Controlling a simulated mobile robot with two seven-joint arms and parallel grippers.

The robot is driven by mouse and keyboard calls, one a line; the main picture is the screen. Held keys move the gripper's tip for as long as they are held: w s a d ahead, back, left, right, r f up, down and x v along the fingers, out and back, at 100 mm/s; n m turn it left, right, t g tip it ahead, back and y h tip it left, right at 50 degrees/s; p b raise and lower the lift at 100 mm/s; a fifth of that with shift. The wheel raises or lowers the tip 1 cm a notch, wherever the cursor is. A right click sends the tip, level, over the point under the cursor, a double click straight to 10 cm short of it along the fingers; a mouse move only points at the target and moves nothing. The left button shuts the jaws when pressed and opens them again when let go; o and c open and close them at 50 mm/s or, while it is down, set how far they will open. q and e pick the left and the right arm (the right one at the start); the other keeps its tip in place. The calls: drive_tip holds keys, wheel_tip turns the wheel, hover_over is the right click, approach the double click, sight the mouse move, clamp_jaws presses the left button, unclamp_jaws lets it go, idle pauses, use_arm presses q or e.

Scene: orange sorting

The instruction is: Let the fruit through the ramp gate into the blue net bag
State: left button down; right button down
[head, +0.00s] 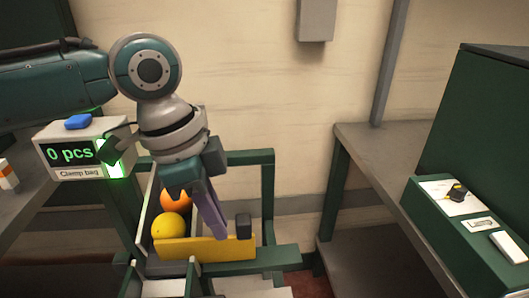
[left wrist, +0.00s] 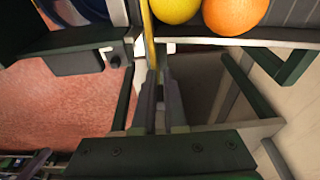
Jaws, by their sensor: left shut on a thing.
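The yellow gate (head: 200,249) is a flat bar across the ramp (head: 148,215); its edge shows in the left wrist view (left wrist: 149,35). My left gripper (head: 217,228) reaches down from above and is shut on the gate; its fingers (left wrist: 159,85) close around the gate's edge. A yellow fruit (head: 168,226) and an orange (head: 175,200) rest together behind the gate. Both also show at the top of the left wrist view, the yellow fruit (left wrist: 176,8) beside the orange (left wrist: 234,12). I cannot make out the blue net bag clearly. My right gripper is not in view.
A counter box (head: 82,148) at the left reads "0 pcs" and "Clamp bag", with a blue piece (head: 78,121) on top. A grey table (head: 385,150) and a green console (head: 480,235) stand at the right. Open floor lies between.

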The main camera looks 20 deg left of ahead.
sight(242, 219)
use_arm(q)
drive_tip(key=shift+w+d+f+b, duration=0.2)
drive_tip(key=shift+w+d, duration=0.15)
drive_tip(key=shift+d, duration=0.3)
drive_tip(key=shift+w+d+f+b, duration=0.1)
drive_tip(key=shift+w+d+f, duration=0.2)
drive_tip(key=shift+d, duration=0.4)
drive_tip(key=shift+w+d+f+b, duration=0.15)
drive_tip(key=shift+w+d, duration=0.25)
drive_tip(key=shift+d, duration=0.25)
drive_tip(key=shift+s+a+r+p, duration=0.1)
drive_tip(key=shift+s+a+p, duration=0.25)
drive_tip(key=shift+a+p, duration=0.3)
drive_tip(key=r+p, duration=0.2)
drive_tip(key=p, duration=0.1)
drive_tip(key=shift+s+d+r, duration=0.15)
drive_tip(key=shift+d+r, duration=0.1)
drive_tip(key=shift+r, duration=0.15)
drive_tip(key=p+v, duration=0.1)
drive_tip(key=p, duration=0.1)
drive_tip(key=p+v, duration=0.2)
drive_tip(key=d+p+v, duration=0.1)
drive_tip(key=p+v, duration=0.1)
drive_tip(key=shift+w+r, duration=0.4)
drive_tip(key=shift+w, duration=0.05)
drive_tip(key=shift+f, duration=0.1)
